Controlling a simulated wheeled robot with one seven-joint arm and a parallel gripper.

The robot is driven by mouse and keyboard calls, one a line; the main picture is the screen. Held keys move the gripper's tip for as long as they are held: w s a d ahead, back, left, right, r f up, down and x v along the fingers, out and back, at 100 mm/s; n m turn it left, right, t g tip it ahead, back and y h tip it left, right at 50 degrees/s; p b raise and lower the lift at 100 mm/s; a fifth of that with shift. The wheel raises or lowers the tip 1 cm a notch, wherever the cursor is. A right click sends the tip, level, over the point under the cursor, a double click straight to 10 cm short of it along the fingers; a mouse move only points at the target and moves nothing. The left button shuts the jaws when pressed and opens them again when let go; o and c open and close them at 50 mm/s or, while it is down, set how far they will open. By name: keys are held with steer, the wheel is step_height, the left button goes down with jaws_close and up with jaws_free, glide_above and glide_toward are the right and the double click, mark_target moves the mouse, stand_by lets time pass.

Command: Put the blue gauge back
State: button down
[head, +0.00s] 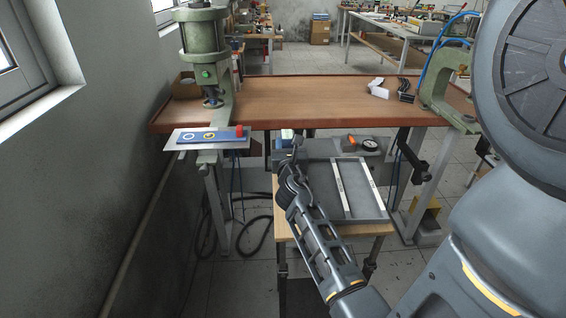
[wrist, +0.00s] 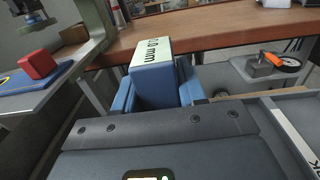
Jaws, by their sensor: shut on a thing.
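The blue gauge (wrist: 158,82) is a blue block with a pale label on top ending in "0 mm". In the wrist view it stands between the fingers of my gripper (wrist: 155,98), which is shut on it. In the head view my gripper (head: 292,155) is over the far left part of the small front table, and the gauge (head: 286,134) shows only as a small pale and blue patch beyond it. The gauge's lower part is hidden by my gripper, so I cannot tell whether it touches anything below.
A grey tray (head: 378,206) with white strips lies on the small table. A red block (head: 239,130) sits on a blue plate (head: 197,140) under the left green press (head: 205,45). The wooden bench (head: 300,98) lies behind.

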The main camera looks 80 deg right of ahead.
steer(key=shift+w+a+f, duration=0.1)
steer(key=shift+w+f, duration=0.3)
steer(key=shift+w, duration=0.15)
steer(key=shift+f+b, duration=1.2)
steer(key=shift+f, duration=0.7)
steer(key=shift+f, duration=0.1)
steer(key=shift+f, duration=0.15)
steer(key=c, duration=0.6)
jaws_free()
steer(key=shift+c, duration=0.2)
steer(key=shift+r, duration=0.3)
steer(key=b+v, duration=0.1)
steer(key=v, duration=1.1)
steer(key=shift+b, duration=0.4)
